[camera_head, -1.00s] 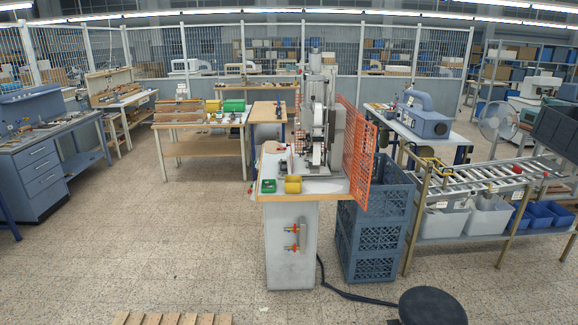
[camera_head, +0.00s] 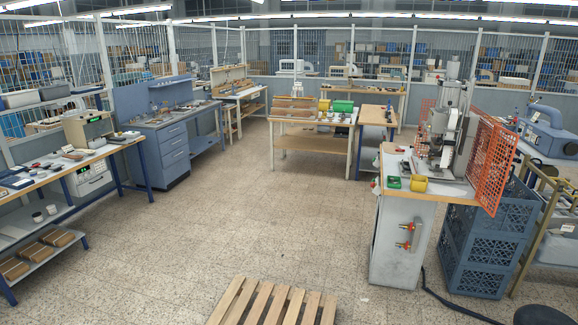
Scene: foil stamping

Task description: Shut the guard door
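The orange mesh guard door (camera_head: 492,165) stands at the right side of the stamping machine (camera_head: 443,130). It looks swung open, leaving the machine's front uncovered. The machine sits on a wooden top over a grey pedestal (camera_head: 397,245) at the right of the view. Neither of my grippers shows in the view.
Stacked blue crates (camera_head: 487,240) stand right of the pedestal, under the door. A wooden pallet (camera_head: 272,303) lies on the floor at the front. A black cable (camera_head: 455,308) runs from the pedestal. The tiled floor (camera_head: 260,225) left of the machine is clear.

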